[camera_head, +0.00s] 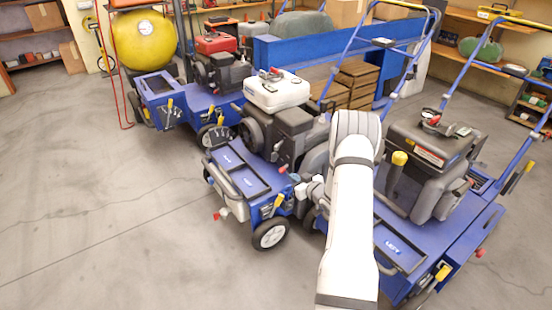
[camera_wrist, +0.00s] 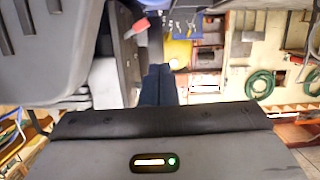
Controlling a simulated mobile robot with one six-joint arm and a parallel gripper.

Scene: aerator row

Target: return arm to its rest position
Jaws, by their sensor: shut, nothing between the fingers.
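My arm (camera_head: 347,235) shows in the head view as a thick white link. It rises from the bottom edge to a grey joint between the middle and the right aerator. In the wrist view my gripper (camera_wrist: 159,70) shows as two dark fingers pressed together, with nothing between them. The fingers point away from the grey gripper body at the bottom of that view. I cannot make out the fingers in the head view; grey machine parts and my arm crowd that spot.
The middle aerator (camera_head: 276,92) has a white-topped engine; the right aerator (camera_head: 425,160) has a dark one. Both stand close to my arm. A red-engined aerator (camera_head: 215,45) and a yellow tank (camera_head: 140,40) stand farther back. The floor (camera_head: 90,200) at left is clear.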

